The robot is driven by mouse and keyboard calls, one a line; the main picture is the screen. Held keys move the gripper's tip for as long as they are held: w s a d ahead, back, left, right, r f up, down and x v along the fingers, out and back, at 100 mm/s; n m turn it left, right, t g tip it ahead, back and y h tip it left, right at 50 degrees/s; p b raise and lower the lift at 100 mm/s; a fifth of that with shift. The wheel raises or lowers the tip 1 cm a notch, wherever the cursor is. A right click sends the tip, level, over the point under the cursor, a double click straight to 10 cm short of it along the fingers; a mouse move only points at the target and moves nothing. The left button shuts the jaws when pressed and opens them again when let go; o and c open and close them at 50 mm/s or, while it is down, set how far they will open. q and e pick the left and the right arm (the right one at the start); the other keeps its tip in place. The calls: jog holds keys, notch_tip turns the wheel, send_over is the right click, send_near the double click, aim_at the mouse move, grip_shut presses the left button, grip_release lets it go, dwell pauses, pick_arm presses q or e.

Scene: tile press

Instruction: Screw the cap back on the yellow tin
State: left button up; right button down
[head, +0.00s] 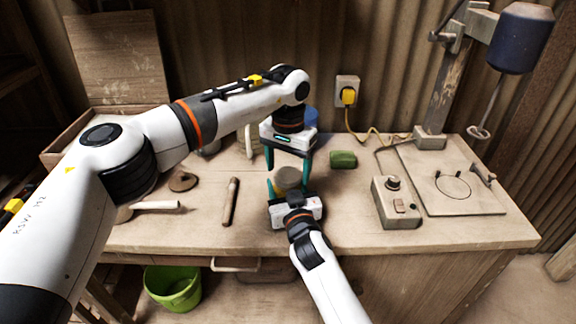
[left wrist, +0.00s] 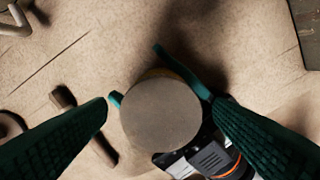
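A round grey-brown disc (left wrist: 160,114), seemingly the cap, covers the top of the yellow tin; a sliver of the tin's yellow side (left wrist: 160,73) shows past its edge. In the head view the tin (head: 288,180) stands near the table's front middle. Whether the cap is screwed down cannot be seen. My left gripper (head: 288,168) points straight down over it, fingers spread on either side with gaps to the disc in the left wrist view. My right gripper (head: 287,187) comes from the front, its teal fingers closed around the tin's sides.
A green block (head: 343,159) and a control box (head: 396,203) lie to the right, before a stand with a board (head: 430,195). A wooden stick (head: 231,202), a pale-handled tool (head: 152,205) and a brown knob-like piece (head: 183,181) lie left. A green bucket (head: 173,289) is below.

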pick_arm(q)
jog(key=shift+r, duration=2.25)
jog(key=shift+c, duration=0.4)
